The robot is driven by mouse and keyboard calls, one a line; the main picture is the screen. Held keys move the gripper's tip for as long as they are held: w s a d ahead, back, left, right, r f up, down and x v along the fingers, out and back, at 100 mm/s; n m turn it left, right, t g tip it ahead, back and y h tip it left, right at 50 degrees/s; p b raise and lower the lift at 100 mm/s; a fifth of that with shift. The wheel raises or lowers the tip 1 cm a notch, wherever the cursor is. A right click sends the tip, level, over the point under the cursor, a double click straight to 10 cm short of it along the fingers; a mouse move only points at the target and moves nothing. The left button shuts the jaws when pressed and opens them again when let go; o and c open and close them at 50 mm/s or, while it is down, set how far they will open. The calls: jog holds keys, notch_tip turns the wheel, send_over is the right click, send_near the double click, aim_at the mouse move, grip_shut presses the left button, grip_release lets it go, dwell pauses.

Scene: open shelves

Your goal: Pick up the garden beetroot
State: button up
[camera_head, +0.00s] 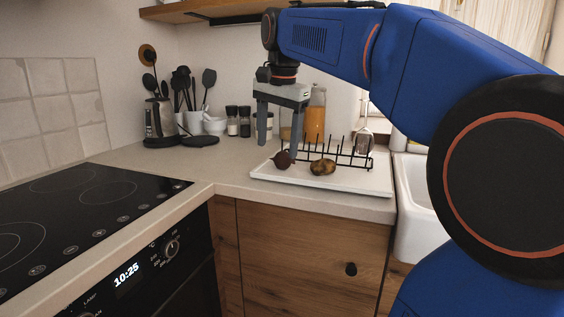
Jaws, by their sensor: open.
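The garden beetroot (282,160) is a small dark purple-brown round thing with a thin stem or root at its top. It sits at the left end of a white tray (350,187) on the counter. My gripper (279,148) points down from my blue arm, with its two grey fingers apart. The fingertips are just above and around the beetroot in the picture, one at its upper left and one at its upper right. The view does not show whether they touch it. Nothing is held between the fingers.
A brown potato-like thing (322,167) lies on the tray right of the beetroot. A black wire rack (345,155) stands behind it. Jars (232,121) and an orange bottle (316,115) stand at the back. A sink (415,215) is right; a hob (80,200) is left.

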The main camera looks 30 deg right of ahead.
jog(key=w+d+r+m+g, duration=0.1)
jog(key=w+d+r+m, duration=0.6)
jog(key=w+r, duration=0.2)
send_over(283, 154)
jog(key=w, duration=0.1)
jog(key=shift+m, duration=0.3)
jog(key=f, duration=1.1)
jog(key=shift+d+f, duration=0.25)
jog(key=shift+d, duration=0.1)
jog(key=shift+a+f, duration=0.1)
jog(key=shift+f, duration=2.6)
jog(key=c, duration=1.2)
